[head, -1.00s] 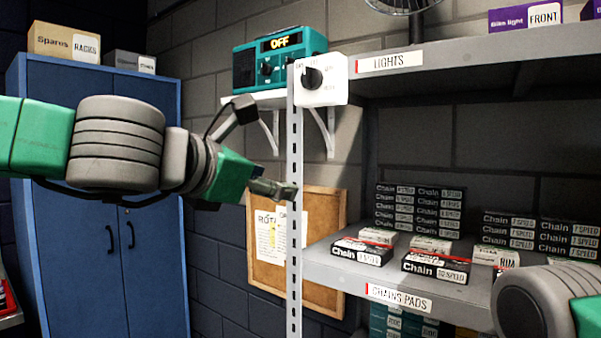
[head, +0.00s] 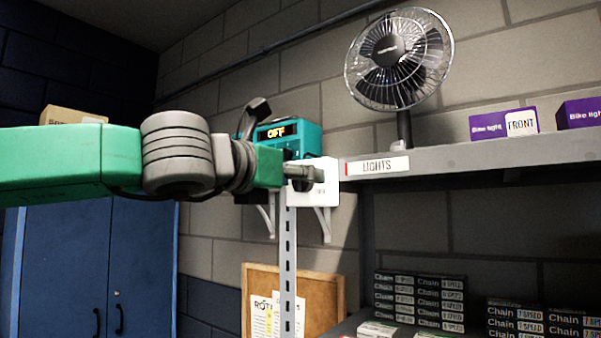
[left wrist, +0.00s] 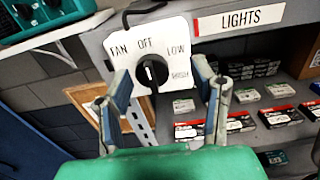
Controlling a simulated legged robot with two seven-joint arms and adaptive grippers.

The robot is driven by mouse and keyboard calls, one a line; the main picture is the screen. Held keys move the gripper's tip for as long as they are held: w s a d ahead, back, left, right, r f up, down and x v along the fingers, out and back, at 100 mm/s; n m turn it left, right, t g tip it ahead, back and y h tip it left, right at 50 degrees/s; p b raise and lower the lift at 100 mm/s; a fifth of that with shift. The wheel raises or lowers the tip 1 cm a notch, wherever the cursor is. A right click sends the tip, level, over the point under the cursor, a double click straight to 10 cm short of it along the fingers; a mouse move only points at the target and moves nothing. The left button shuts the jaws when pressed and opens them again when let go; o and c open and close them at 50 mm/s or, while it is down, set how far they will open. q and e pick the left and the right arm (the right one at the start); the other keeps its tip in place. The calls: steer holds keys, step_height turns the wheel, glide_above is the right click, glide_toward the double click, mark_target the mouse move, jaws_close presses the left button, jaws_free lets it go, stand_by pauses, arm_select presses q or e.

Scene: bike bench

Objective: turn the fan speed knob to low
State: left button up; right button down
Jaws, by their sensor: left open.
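The fan speed knob (left wrist: 152,73) is black with a pale pointer mark, on a white panel (left wrist: 178,50) printed FAN, OFF, LOW and HIGH. The pointer looks turned up towards OFF. In the head view the panel (head: 328,190) sits at the left end of the LIGHTS shelf, and the gripper partly hides it and the knob. My left gripper (left wrist: 162,78) is open in front of the panel, its fingers on either side of the knob in the picture. Contact cannot be told. It also shows in the head view (head: 305,175). My right gripper is out of view.
A desk fan (head: 398,60) stands on the LIGHTS shelf (head: 450,158), with light boxes (head: 503,124) to its right. A teal device (head: 300,130) reading OFF is behind the panel. A slotted upright (head: 288,260) runs below. A blue cabinet (head: 70,260) stands left.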

arm_select(q)
steer(key=shift+w+a, duration=0.6)
steer(key=shift+w, duration=0.35)
steer(key=shift+a, duration=0.1)
steer(key=c, duration=0.5)
steer(key=shift+s+d, duration=0.1)
steer(key=shift+d, duration=0.15)
steer(key=c, duration=0.6)
steer(key=shift+s+d+r, duration=0.2)
steer(key=shift+s+d, duration=0.1)
steer(key=shift+d, duration=0.1)
steer(key=shift+c, duration=0.2)
steer(key=shift+w+a+f, duration=0.1)
steer(key=shift+w+a, duration=0.05)
steer(key=shift+w, duration=0.1)
